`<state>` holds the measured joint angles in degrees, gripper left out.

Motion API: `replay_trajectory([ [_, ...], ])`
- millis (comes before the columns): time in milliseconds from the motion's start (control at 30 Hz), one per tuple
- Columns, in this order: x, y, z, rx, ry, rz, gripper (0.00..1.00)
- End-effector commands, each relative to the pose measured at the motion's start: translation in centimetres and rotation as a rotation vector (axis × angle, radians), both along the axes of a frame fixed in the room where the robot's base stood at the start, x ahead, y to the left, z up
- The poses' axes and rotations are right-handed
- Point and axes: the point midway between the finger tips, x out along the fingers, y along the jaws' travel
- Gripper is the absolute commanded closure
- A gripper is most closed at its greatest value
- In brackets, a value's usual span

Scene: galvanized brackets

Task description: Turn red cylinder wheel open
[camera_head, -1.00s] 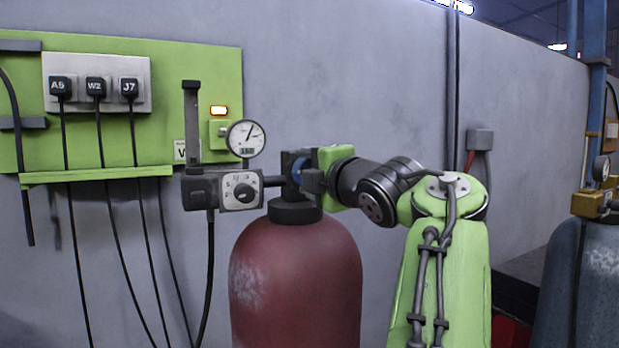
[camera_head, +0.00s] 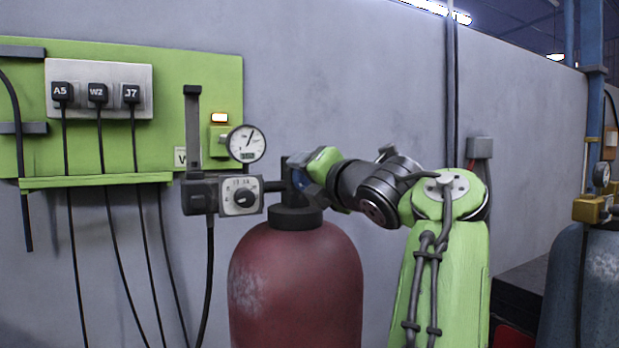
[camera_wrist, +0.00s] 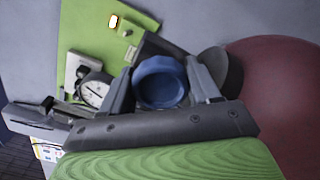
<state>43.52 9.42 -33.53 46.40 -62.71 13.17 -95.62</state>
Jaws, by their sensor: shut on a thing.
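The red cylinder (camera_head: 295,285) stands upright in the middle of the head view, with a dark valve neck (camera_head: 295,217) on top. Its valve wheel is blue; it shows clearly in the wrist view (camera_wrist: 159,83), facing the camera, and only as a sliver in the head view. My gripper (camera_wrist: 163,88) has one finger on each side of the blue wheel and is shut on it. In the head view my gripper (camera_head: 310,180) is tilted at the valve and hides most of the wheel.
A pressure gauge (camera_head: 246,143) and a regulator box with a dial (camera_head: 240,196) sit left of the valve. A green panel (camera_head: 205,75) with labelled plugs and hanging cables is on the wall. A blue-grey cylinder (camera_head: 585,290) with a brass valve stands at the right.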

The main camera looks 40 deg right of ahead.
Motion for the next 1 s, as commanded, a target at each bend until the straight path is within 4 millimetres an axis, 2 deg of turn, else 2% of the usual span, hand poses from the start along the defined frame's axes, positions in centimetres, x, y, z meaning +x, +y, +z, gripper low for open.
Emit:
replay_trajectory([
  [400, -0.1, 0.0, 0.2, -0.007, -0.003, -0.003, 0.69],
  [433, -0.1, 0.0, 0.2, -0.007, -0.003, -0.003, 0.36],
  [567, 0.0, 0.0, 0.2, -0.007, -0.002, -0.002, 0.16],
  [867, -0.2, 0.1, 0.1, -0.007, -0.002, -0.001, 0.16],
  [1000, -2.3, 0.6, 0.1, -0.007, -0.004, -0.004, 0.16],
])
